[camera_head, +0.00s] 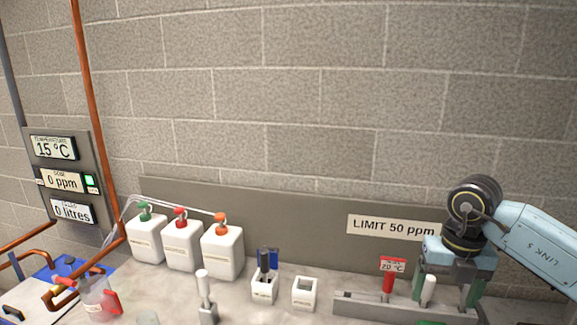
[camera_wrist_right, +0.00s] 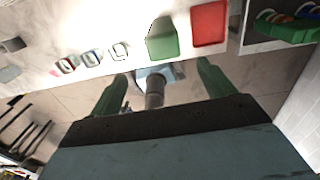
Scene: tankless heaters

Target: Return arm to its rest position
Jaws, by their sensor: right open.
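My right gripper (camera_head: 446,296) is at the right of the head view, pointing down above the grey rack (camera_head: 365,305) at the back of the counter. Its two green fingers are apart. A white-topped peg (camera_head: 428,289) shows between the fingers in the picture; I cannot tell whether it touches either one. In the right wrist view the open fingers (camera_wrist_right: 163,82) have a grey cylinder on a pale blue part between them in the picture, apparently farther off and not gripped. My left gripper is not in view.
A red post with a 70 °C tag (camera_head: 390,280) stands left of the gripper. White jugs (camera_head: 222,252) and small white holders (camera_head: 304,293) line the counter. In the right wrist view, a green block (camera_wrist_right: 163,38) and red block (camera_wrist_right: 209,23) sit near the counter edge.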

